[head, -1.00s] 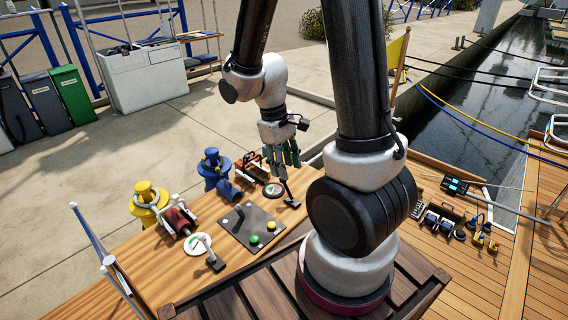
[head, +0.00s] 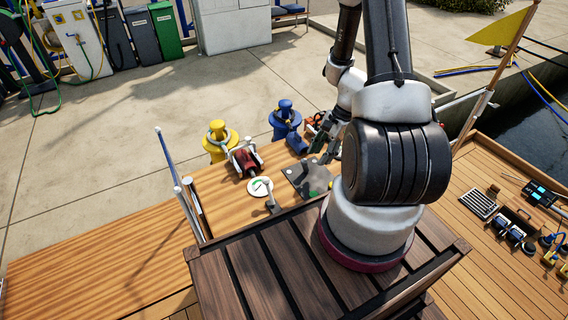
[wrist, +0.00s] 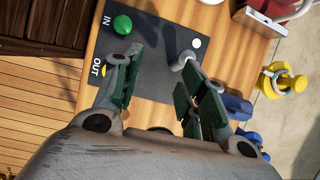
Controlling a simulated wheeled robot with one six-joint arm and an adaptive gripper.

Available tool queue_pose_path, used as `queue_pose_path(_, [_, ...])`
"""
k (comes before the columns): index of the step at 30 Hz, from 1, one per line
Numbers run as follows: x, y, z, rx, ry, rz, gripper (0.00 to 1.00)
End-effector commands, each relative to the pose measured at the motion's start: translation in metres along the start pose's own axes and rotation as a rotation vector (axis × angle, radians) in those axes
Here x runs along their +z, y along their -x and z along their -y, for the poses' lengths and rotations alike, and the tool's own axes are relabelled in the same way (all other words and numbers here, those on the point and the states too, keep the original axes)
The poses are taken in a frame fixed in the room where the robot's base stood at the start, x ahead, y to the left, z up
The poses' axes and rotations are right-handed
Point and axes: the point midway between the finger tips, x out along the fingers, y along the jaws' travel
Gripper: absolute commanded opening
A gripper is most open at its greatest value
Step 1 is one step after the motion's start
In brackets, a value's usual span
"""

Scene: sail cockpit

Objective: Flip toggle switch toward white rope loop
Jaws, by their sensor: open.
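The dark switch panel (head: 303,176) lies on the wooden bench and also shows under my gripper in the wrist view (wrist: 150,82). It carries a green button (wrist: 122,24), a yellow button beside the OUT label (wrist: 97,69) and a white dot (wrist: 196,43). My gripper (wrist: 160,54) is open above the panel, its green-padded fingers apart. A grey rounded piece sits at the right fingertip; I cannot tell whether it belongs to the switch. The toggle lever is not clear. A yellow winch (head: 214,148) has a pale loop around it; I cannot confirm it is the white rope loop.
A blue winch (head: 285,121) and a red winch-like device (head: 245,158) stand close behind the panel. A white dial (head: 260,187) lies to its left. Upright poles (head: 187,205) rise at the bench's left. The left part of the bench is clear.

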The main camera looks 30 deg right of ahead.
Motion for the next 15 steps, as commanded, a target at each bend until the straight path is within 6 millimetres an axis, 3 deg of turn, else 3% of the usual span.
queue_pose_path(3, [0.000, 0.000, 0.025, -0.079, -0.159, -0.014, 0.42])
queue_pose_path(8, [0.000, -0.012, 0.027, -0.085, -0.219, -0.013, 0.42])
queue_pose_path(15, [-0.001, -0.052, 0.029, -0.083, -0.215, -0.014, 0.42])
